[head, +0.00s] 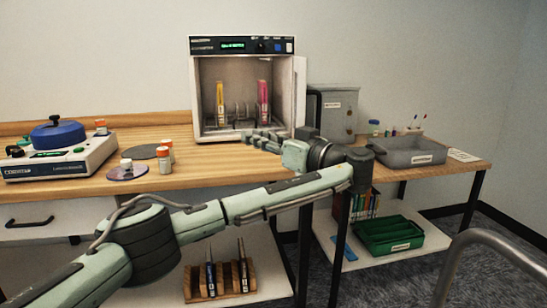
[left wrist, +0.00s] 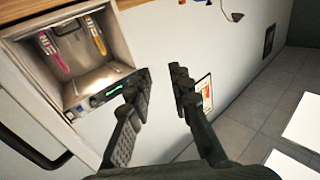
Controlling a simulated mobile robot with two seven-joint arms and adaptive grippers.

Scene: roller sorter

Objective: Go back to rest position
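My left arm reaches across the head view from the lower left. My left gripper (head: 263,141) is in front of the lower right of the open cabinet (head: 195,95), over the wooden table's back part. In the left wrist view the gripper's two fingers (left wrist: 160,85) stand well apart with nothing between them. The cabinet shows there too (left wrist: 85,95). Inside it stand a yellow item (head: 220,103) and a pink item (head: 263,100), with a rack between them. My right gripper is in neither view.
A grey bin (head: 410,150) is at the right. Below are a wooden rack (head: 219,280) and a green crate (head: 388,235).

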